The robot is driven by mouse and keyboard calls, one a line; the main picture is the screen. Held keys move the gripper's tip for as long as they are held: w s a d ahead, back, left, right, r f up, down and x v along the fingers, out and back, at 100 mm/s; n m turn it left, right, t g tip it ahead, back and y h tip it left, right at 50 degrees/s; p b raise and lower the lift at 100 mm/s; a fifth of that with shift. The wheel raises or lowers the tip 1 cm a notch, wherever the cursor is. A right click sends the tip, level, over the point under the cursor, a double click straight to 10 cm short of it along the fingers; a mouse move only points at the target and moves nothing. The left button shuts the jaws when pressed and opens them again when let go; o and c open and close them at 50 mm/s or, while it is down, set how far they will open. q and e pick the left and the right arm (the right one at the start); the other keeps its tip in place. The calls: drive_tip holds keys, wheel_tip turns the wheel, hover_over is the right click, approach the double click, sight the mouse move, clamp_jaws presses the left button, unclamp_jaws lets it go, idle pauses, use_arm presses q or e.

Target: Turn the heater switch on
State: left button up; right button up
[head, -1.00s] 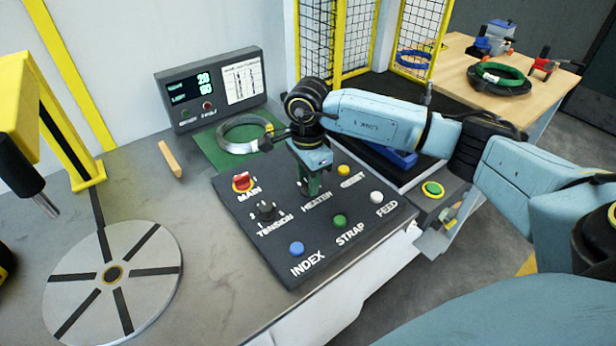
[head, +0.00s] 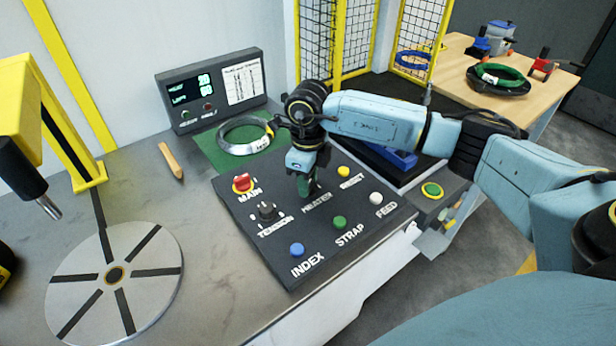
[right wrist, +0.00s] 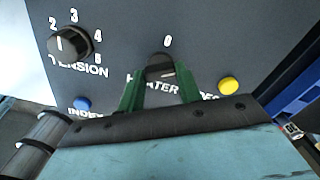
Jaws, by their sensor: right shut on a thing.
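The heater switch is a dark knob (right wrist: 160,68) on the black control panel (head: 262,205), above the HEATER lettering in the right wrist view. A 0 mark shows above it. My right gripper (head: 306,192) points down at the panel's HEATER position. In the right wrist view its green fingers (right wrist: 161,78) stand on either side of the knob and are shut on it. In the head view the fingers hide the knob, so its setting cannot be told there. My left gripper is not in view.
Close by on the panel are the red MAIN switch (head: 242,183), the TENSION knob (head: 266,211) and a yellow button (head: 344,171). A display box (head: 212,90) and a wire coil (head: 243,136) stand behind. A round turntable (head: 80,300) lies at left.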

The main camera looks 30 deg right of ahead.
drive_tip(key=m+p, duration=0.1)
drive_tip(key=m, duration=0.5)
idle(0.7)
drive_tip(key=o, duration=1)
drive_tip(key=shift+r, duration=0.1)
wheel_tip(320, 180, up, 13)
drive_tip(key=shift+r, duration=0.15)
